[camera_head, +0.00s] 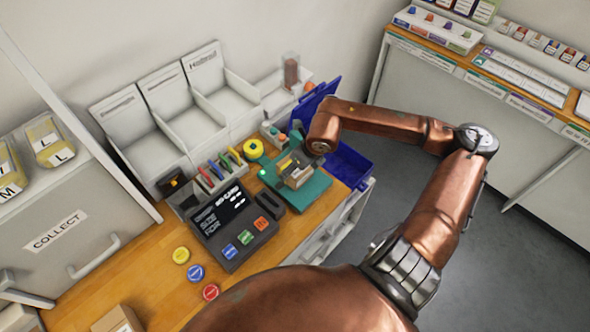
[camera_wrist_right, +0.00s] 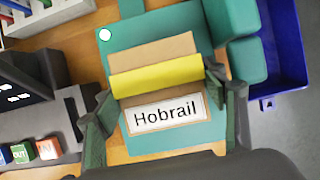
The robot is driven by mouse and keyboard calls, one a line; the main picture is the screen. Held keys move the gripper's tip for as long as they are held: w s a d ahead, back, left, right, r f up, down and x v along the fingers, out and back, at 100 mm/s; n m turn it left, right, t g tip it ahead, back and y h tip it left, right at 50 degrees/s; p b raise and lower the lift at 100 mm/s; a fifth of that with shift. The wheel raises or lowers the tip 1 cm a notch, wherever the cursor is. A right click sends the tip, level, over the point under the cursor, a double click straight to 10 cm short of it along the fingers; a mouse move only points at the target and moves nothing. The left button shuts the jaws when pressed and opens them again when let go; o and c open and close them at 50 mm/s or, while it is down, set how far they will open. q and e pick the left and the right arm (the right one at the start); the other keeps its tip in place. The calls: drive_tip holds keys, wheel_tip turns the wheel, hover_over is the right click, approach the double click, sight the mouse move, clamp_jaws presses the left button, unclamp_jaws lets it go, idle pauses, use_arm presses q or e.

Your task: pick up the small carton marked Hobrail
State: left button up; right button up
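The small carton marked Hobrail (camera_wrist_right: 165,113) is brown cardboard with a white label and a yellow band across it. It sits on a teal mat (camera_wrist_right: 160,40) in the right wrist view. In the head view the carton (camera_head: 298,178) is on the teal mat (camera_head: 312,192) near the counter's right end, partly covered by my gripper. My right gripper (camera_wrist_right: 162,95) is open, with one finger on either side of the carton. Gaps show between the fingers and its sides. My left gripper is not in view.
A dark keypad device (camera_head: 232,225) stands left of the mat. A blue bin (camera_head: 348,168) is at the right edge. White dividers (camera_head: 205,100), one labelled Hobrail, stand behind. Coloured discs (camera_head: 195,272) lie on the wooden counter.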

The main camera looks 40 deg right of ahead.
drive_tip(key=c, duration=0.7)
drive_tip(key=shift+r, duration=0.1)
